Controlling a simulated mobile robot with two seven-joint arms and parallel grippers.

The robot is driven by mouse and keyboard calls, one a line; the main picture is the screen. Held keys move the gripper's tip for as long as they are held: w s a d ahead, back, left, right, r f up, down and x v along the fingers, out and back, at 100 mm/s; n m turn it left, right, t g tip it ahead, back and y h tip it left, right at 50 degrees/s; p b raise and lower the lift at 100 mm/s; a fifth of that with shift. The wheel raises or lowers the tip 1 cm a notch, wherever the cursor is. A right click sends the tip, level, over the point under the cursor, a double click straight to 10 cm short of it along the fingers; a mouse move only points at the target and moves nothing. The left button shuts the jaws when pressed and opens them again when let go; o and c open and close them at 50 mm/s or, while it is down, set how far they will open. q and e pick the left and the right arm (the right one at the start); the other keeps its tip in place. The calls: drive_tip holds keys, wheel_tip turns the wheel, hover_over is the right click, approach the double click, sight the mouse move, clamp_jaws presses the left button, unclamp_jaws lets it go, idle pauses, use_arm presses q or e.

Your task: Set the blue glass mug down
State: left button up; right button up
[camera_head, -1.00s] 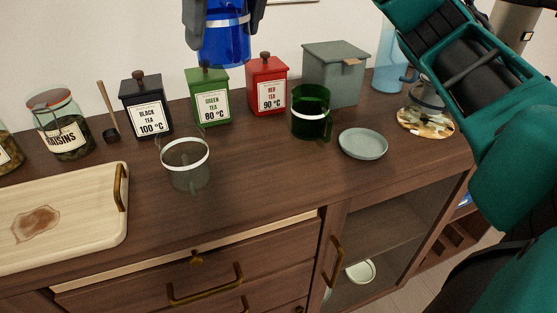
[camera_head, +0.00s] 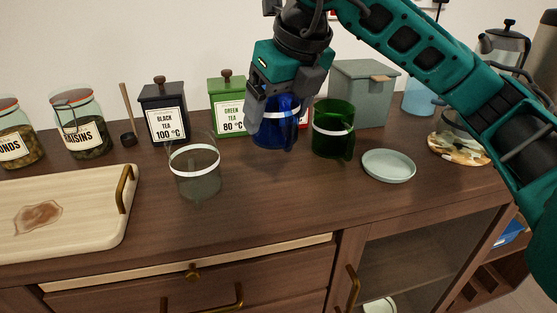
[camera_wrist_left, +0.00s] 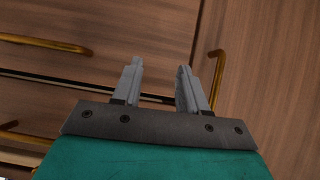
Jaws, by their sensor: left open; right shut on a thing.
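The blue glass mug (camera_head: 276,128) is in the head view, upright, low at the sideboard top between the green tea tin and the green glass mug. My right gripper (camera_head: 270,108) comes from above and is shut on it. I cannot tell whether its base touches the wood. The gripper hides part of the mug. My left gripper (camera_wrist_left: 160,85) shows only in the left wrist view, open and empty, in front of the wooden sideboard front with its brass handles.
The green mug (camera_head: 333,128) stands close to the right of the blue mug. A clear glass mug (camera_head: 195,172) is front left. Tins for black tea (camera_head: 164,113) and green tea (camera_head: 228,107) stand behind. A small plate (camera_head: 389,166) is right. Wood in front is clear.

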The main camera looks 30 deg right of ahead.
wheel_tip(320, 180, down, 8)
drive_tip(key=shift+r+b, duration=0.25)
drive_tip(key=shift+b, duration=0.55)
drive_tip(key=shift+f, duration=0.1)
drive_tip(key=o, duration=0.8)
drive_tip(key=shift+f, duration=0.2)
drive_tip(key=o, duration=0.3)
drive_tip(key=shift+r, duration=0.1)
